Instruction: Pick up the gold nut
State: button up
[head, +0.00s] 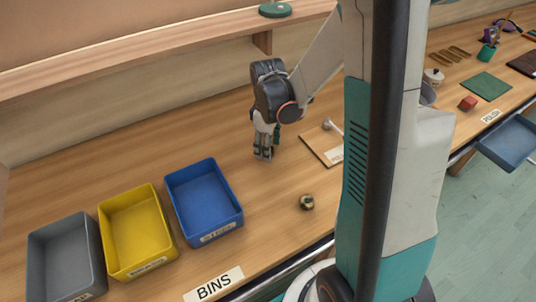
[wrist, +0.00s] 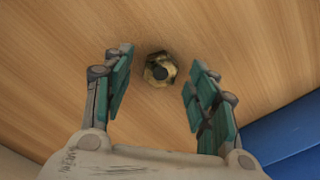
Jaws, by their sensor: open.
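My gripper (head: 263,157) points down, open and empty. In the wrist view both teal finger pads of my gripper (wrist: 160,84) are spread wide and touch nothing.
A blue bin (head: 240,218), a yellow bin (head: 175,250) and a grey bin (head: 102,275) stand to the left. The blue bin also shows in the wrist view (wrist: 295,135). A board (head: 318,150) lies right of my gripper. The bench around the nut is clear.

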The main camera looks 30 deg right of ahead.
jog(key=shift+f, duration=0.4)
jog(key=shift+r, duration=0.1)
jog(key=c, duration=1.2)
